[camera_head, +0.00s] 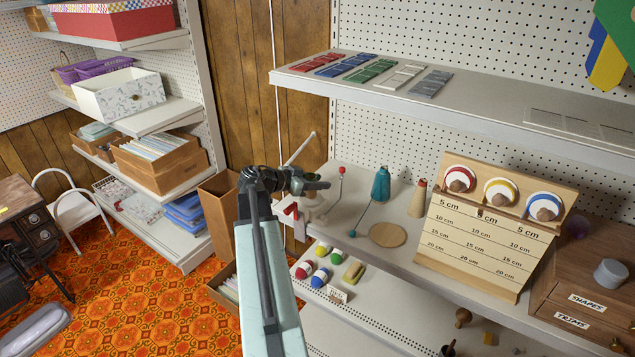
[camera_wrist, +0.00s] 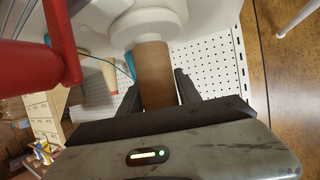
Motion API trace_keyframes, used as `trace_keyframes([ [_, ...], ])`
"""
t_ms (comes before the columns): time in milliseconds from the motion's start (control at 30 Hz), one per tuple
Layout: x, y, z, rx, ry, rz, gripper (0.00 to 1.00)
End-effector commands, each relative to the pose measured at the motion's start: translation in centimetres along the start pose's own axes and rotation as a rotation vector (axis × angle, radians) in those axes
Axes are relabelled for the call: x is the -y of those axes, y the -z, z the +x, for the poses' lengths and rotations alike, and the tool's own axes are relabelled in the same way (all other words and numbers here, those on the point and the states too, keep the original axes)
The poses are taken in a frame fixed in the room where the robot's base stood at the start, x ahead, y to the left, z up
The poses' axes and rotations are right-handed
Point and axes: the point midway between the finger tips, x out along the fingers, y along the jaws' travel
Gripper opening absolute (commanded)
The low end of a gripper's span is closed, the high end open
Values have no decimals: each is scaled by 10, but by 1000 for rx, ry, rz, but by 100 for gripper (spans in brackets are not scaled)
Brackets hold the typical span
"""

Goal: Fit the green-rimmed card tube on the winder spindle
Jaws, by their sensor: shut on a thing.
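My gripper (camera_head: 316,184) is at the left end of the middle shelf, over the winder (camera_head: 309,207). In the wrist view, my gripper (camera_wrist: 156,82) is shut on a plain brown card tube (camera_wrist: 155,68), one finger on each side. The tube's far end meets a round white stepped part (camera_wrist: 148,28), apparently of the winder. I cannot tell whether the tube is around the spindle or only against it. The spindle and any green rim are hidden. In the head view my gripper hides the tube.
A red part (camera_wrist: 32,68) stands close on the left in the wrist view. A teal cone (camera_head: 381,186) and a beige cone with a red top (camera_head: 418,200) stand right of the winder. A round wooden disc (camera_head: 388,235) lies in front, and a measuring board (camera_head: 485,232) is farther right.

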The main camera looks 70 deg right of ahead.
Motion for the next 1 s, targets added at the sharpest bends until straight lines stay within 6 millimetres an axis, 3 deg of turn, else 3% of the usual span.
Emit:
trace_keyframes([
  [400, 0, -6, 2, 0, 0, 0, 3],
  [433, 0, -6, 2, 0, 0, 0, 43],
  [500, 0, -6, 2, 0, 0, 0, 62],
  [533, 0, -6, 2, 0, 1, 0, 66],
  [833, 1, -6, 0, 0, 2, -1, 66],
  [1000, 0, -3, -24, 0, 4, -2, 66],
])
